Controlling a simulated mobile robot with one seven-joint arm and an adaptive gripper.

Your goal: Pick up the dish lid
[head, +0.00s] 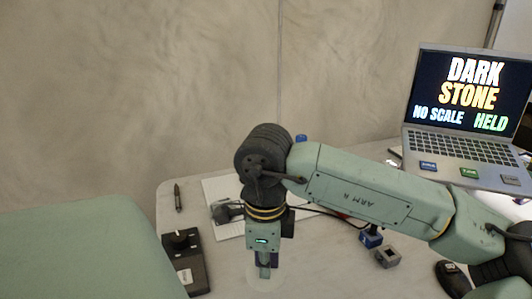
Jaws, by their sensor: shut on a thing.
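My gripper (265,271) points straight down over the front middle of the pale table. A faint, whitish, round, see-through piece, which looks like the dish lid (253,281), shows around the fingertips. The fingers are shut on it. The gripper hides part of the lid, and its pale rim blends into the table. I cannot tell whether the lid rests on the table or is lifted clear.
A black box with a knob (188,268) stands left of my gripper. A pen (178,198) and white sheets (218,188) lie behind. A laptop (468,95) and a mouse (453,279) are farther right.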

